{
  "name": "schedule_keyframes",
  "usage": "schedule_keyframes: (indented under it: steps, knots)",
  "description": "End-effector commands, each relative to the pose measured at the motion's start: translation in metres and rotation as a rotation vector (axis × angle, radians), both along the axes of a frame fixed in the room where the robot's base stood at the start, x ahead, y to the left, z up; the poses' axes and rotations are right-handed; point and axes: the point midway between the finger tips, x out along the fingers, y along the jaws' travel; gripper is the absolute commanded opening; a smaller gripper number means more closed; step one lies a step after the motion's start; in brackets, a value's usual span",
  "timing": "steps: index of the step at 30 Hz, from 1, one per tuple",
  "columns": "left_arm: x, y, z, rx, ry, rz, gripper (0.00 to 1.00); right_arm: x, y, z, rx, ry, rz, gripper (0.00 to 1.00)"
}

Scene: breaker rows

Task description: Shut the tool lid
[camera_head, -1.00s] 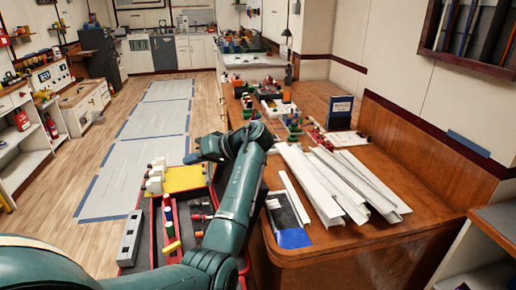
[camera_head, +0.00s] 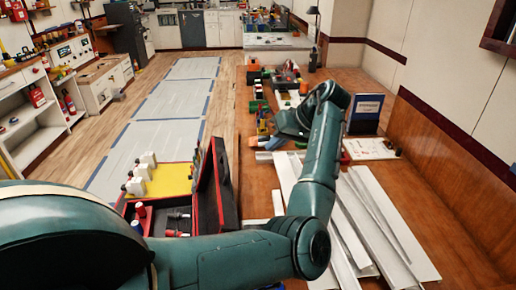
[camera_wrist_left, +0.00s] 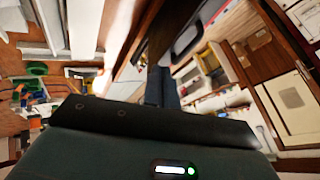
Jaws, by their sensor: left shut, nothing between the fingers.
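The tool lid (camera_head: 214,190) is a dark panel with red edges, standing up and open along the right side of the red toolbox (camera_head: 128,208). My left arm crosses in front of the box, and its near part hides the lower part of the box and lid. My left gripper (camera_head: 275,141) is beyond and to the right of the lid, over the workbench, apart from the lid. It is shut and empty. In the left wrist view the fingers (camera_wrist_left: 160,86) show small and dark. My right gripper is not in view.
White strips (camera_head: 385,225) lie on the wooden workbench (camera_head: 450,235) under and right of my arm. A dark blue book (camera_head: 366,112) stands beyond them. Coloured small items and bins crowd the bench farther back. The floor left of the box is open.

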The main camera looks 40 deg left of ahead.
Motion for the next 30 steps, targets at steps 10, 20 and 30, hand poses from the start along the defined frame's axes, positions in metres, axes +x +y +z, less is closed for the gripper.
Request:
schedule_keyframes:
  steps: [10,20,30]
  knots:
    - [-0.007,0.037,-0.043,0.000,0.005,0.004,0.00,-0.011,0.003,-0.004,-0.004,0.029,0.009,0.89]
    - [-0.026,0.076,-0.071,0.001,-0.001,0.004,0.00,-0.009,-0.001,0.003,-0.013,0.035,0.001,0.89]
    - [-0.040,0.089,-0.070,0.001,0.000,0.001,0.00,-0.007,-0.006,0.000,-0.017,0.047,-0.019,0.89]
